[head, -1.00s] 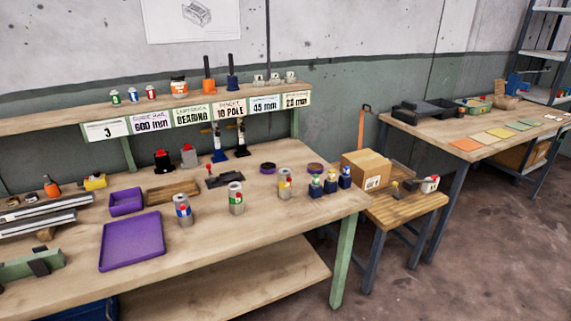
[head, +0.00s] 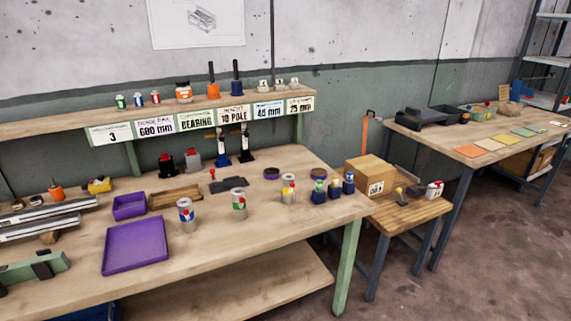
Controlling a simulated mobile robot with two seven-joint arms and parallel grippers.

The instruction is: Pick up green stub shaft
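Several parts carry green, and I cannot tell for certain which is the green stub shaft. A small white-and-green piece (head: 121,102) stands at the left on the raised shelf, beside a blue one (head: 138,100) and a red one (head: 155,97). A grey cylinder with a green band and red top (head: 239,205) stands upright on the workbench. A dark blue block with a green top (head: 319,191) stands near the bench's right end. Neither of my grippers is in view.
A purple tray (head: 136,246) and a purple bin (head: 129,207) sit on the workbench (head: 245,240). Grey cylinders with blue (head: 186,216) and yellow (head: 289,190) bands stand nearby. A cardboard box (head: 369,172) is on a stool-height table. The floor at right is clear.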

